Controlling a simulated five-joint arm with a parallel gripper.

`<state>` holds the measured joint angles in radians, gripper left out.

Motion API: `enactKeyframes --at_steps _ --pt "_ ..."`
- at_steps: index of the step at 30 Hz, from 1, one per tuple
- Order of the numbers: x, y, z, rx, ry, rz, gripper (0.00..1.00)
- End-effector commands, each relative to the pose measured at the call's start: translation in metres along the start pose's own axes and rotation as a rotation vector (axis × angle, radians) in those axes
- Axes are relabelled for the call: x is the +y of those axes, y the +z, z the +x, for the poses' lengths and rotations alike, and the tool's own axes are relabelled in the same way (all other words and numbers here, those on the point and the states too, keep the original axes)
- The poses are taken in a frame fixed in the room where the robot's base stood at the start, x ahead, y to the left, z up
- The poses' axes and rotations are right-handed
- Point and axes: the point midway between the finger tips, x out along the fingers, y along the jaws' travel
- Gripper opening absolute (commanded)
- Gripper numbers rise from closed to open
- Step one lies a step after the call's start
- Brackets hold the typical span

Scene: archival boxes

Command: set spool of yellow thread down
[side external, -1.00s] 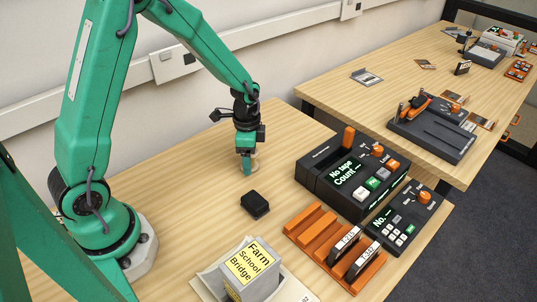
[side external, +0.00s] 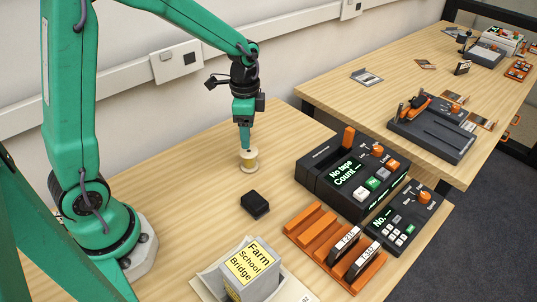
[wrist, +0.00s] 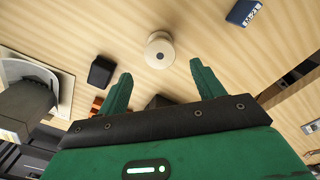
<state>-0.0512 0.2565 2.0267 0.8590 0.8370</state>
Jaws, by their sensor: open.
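The spool of thread (side external: 249,160), pale yellow with cream ends, stands upright on the wooden table in the side view. My gripper (side external: 245,147) is just above and behind it there, its fingers pointing down. In the wrist view the spool (wrist: 160,49) lies beyond the tips of my gripper (wrist: 161,77), with wood showing between. The two green fingers are spread apart and nothing is between them. The spool stands free of the fingers.
A small black block (side external: 255,205) lies nearer the camera than the spool. A dark console (side external: 352,172) and an orange rack (side external: 335,248) stand to the right. A grey box with a yellow label (side external: 251,268) is at the front. Table left of the spool is clear.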

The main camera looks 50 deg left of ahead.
Motion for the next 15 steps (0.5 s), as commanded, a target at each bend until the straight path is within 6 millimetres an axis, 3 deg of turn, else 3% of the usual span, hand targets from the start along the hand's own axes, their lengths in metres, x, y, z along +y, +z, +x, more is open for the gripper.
enactKeyframes --at_steps 6,15 --pt "0.000 0.000 -0.024 0.000 0.000 0.000 0.67" --pt "0.000 0.000 -0.031 0.000 0.000 0.000 0.67"
